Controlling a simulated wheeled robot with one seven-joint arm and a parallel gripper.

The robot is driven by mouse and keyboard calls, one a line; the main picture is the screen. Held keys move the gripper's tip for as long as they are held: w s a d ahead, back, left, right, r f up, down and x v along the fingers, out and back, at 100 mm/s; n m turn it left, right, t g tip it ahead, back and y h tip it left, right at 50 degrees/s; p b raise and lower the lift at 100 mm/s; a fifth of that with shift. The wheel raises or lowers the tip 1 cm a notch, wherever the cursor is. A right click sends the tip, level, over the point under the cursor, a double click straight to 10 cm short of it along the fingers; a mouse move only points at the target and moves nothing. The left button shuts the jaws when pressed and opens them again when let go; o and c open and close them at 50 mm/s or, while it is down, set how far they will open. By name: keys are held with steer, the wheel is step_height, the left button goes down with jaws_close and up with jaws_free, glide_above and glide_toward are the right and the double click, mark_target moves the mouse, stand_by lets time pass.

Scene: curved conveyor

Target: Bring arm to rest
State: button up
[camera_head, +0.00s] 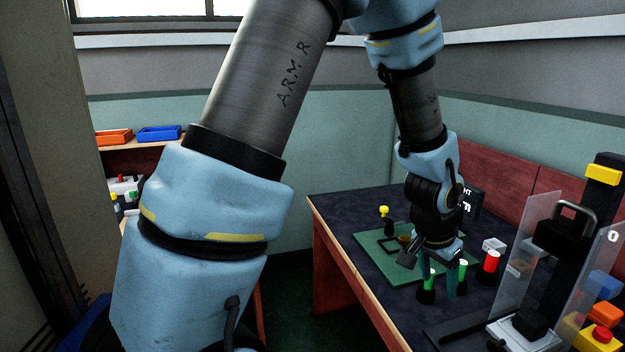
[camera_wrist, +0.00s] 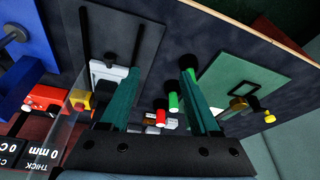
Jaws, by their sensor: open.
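My arm reaches over the dark table (camera_head: 340,205) in the head view, its elbow high and its wrist bent down. My gripper (camera_head: 440,282) hangs above the table near the small cylinders. Its two teal fingers also show in the wrist view (camera_wrist: 160,95), spread apart with nothing held between them. A green cylinder in a black holder (camera_head: 427,293) stands close to the fingers. Another green cylinder (camera_head: 462,270) and a red cylinder (camera_head: 491,262) stand to the right. The exact gap between fingers and cylinders cannot be told.
A green mat (camera_head: 372,244) lies on the table with a yellow-knobbed piece (camera_head: 384,212). A device with clear panels (camera_head: 525,250) and a red button (camera_head: 602,334) stands at right. Orange (camera_head: 113,137) and blue (camera_head: 158,133) trays sit on a shelf at left.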

steer(key=w+a+r+n+y, duration=0.1)
steer(key=w+a+n, duration=0.15)
steer(key=a, duration=0.35)
steer(key=w+a+r+n, duration=0.1)
steer(key=w+a+r, duration=0.15)
steer(key=a, duration=0.35)
steer(key=s+a+r+n+y, duration=0.1)
steer(key=a+n, duration=0.3)
steer(key=a, duration=0.6)
steer(key=s+a+r+n+y, duration=0.1)
steer(key=s+a+n, duration=0.1)
steer(key=a, duration=0.9)
steer(key=shift+a+r+n, duration=0.2)
steer(key=shift+n, duration=0.65)
steer(key=shift+w, duration=0.1)
